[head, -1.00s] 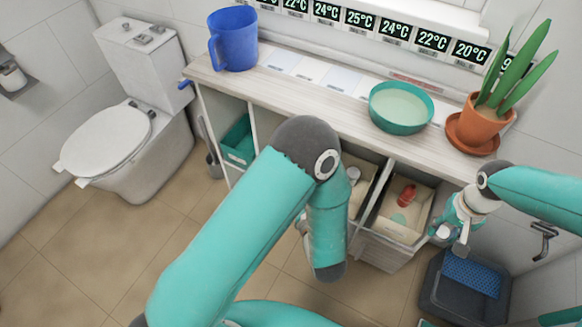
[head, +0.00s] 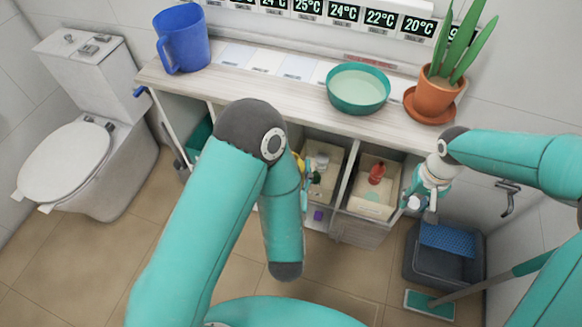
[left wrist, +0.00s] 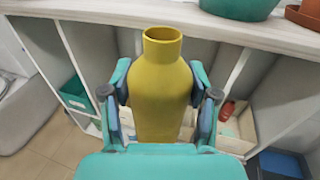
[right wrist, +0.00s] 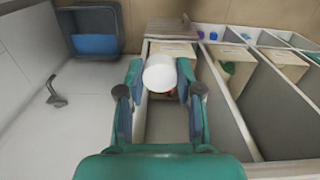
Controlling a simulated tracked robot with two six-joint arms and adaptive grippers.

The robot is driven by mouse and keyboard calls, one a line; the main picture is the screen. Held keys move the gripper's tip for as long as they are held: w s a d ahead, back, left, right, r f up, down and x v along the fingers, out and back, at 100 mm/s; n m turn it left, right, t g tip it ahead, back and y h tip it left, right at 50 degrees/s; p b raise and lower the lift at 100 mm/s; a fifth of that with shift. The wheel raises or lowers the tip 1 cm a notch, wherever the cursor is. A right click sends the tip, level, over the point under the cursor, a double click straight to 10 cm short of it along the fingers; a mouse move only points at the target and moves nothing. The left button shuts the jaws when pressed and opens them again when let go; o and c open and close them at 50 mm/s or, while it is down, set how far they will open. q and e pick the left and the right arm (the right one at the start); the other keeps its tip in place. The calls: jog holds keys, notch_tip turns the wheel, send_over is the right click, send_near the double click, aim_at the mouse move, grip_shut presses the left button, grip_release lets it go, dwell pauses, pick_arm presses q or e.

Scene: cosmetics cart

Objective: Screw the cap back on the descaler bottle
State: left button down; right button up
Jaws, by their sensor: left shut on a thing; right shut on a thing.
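The descaler bottle is yellow with an open, bare neck; it stands upright in the left wrist view (left wrist: 162,90). My left gripper (left wrist: 160,100) is shut around its body. In the head view my own left arm hides most of that gripper, and only a sliver of the bottle (head: 299,163) shows. My right gripper (right wrist: 160,88) is shut on a round white cap (right wrist: 160,73). In the head view this cap (head: 415,202) is at the right end of the cart, apart from the bottle.
A drawer with a red bottle (head: 377,173) stands open between the grippers. On the top are a blue jug (head: 183,42), a teal bowl (head: 358,89) and a potted plant (head: 434,97). A dark bin (head: 420,265) with a blue top stands below my right gripper.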

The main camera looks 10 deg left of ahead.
pick_arm(q)
jog(key=shift+a, duration=0.1)
jog(key=s+a+f+n+g+y, duration=0.2)
jog(key=a+n+g+y, duration=0.4)
jog(key=a+n+y, duration=0.2)
jog(key=shift+a+y, duration=0.5)
jog(key=shift+y, duration=0.7)
